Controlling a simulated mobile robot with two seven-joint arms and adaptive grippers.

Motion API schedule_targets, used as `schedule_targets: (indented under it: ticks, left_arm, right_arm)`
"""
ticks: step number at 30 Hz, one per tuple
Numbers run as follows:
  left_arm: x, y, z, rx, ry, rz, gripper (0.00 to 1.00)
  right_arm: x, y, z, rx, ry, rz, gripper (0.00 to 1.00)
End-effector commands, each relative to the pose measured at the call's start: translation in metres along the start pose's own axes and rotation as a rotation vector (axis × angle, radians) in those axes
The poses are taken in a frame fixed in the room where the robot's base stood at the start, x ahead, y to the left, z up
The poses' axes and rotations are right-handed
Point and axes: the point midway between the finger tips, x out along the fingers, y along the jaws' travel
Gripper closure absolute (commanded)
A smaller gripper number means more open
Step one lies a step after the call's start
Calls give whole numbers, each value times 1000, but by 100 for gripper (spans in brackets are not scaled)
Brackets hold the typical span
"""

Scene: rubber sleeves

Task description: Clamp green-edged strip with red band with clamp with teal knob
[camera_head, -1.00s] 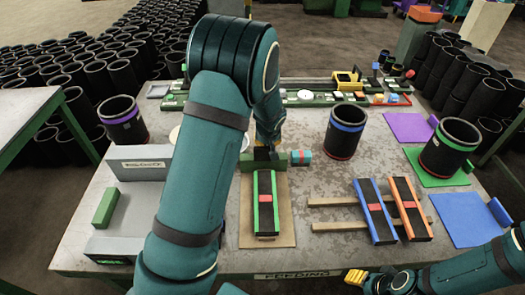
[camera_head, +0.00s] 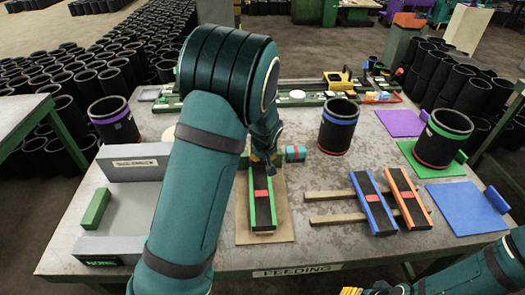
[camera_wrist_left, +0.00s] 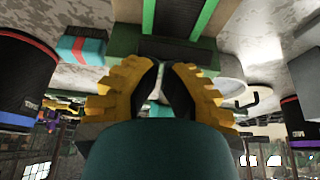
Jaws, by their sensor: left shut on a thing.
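The green-edged strip with red band (camera_head: 262,203) lies lengthwise on a tan board (camera_head: 283,220) at the front middle of the table. The clamp with teal knob (camera_head: 295,153) is at the strip's far end; most of its body is hidden by my left gripper (camera_head: 265,160) in the head view. In the left wrist view the teal knob (camera_wrist_left: 75,47), with a red band, sits beside the clamp's green body (camera_wrist_left: 124,40), close to the strip's end (camera_wrist_left: 174,17). My left gripper's yellow fingers (camera_wrist_left: 160,85) are shut on the clamp. My right gripper (camera_head: 350,291) barely shows at the bottom edge.
A blue-edged strip (camera_head: 372,203) and an orange-edged strip (camera_head: 407,198) lie on wooden bars to the right. Black sleeves with a blue band (camera_head: 338,126) and a green band (camera_head: 441,138) stand further right. A grey fixture (camera_head: 125,215) is at left.

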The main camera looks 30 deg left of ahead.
Motion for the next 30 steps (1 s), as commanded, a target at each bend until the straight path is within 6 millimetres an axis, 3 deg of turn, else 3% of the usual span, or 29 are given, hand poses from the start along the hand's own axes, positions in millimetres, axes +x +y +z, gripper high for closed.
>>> schedule_targets:
  ticks: [12, 30]
  left_arm:
    - [21, 0, 24, -1, 0, 0, 100]
    - [36, 0, 34, 1, 267, 0, 100]
  right_arm:
    - [22, 8, 3, -3, -3, 0, 53]
    - [50, 19, -1, -5, 13, 0, 53]
